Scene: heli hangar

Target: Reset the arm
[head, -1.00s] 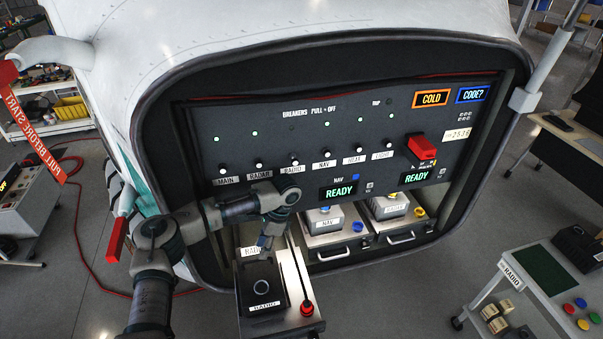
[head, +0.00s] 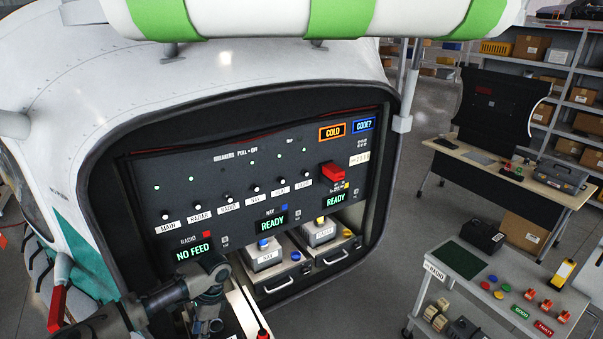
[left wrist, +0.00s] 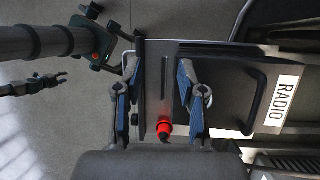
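My left arm (head: 130,312) reaches in from the lower left of the head view. Its gripper (head: 208,318) is at the bottom edge, over the pulled-out radio tray (head: 238,308), and partly cut off. In the left wrist view my left gripper (left wrist: 157,105) has its two blue-padded fingers apart. A narrow slotted strip and a red knob (left wrist: 164,128) lie between and below them; I see no grip on either. The tray with its RADIO label (left wrist: 283,100) is to the right. My right gripper is not seen in the head view.
The dark breaker panel (head: 240,178) sits in the white nose opening. A NO FEED display (head: 195,253) is above the tray. A red-handled lever (head: 58,305) is at the left. A cart (head: 500,290) with coloured buttons stands right, with floor (head: 385,255) between.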

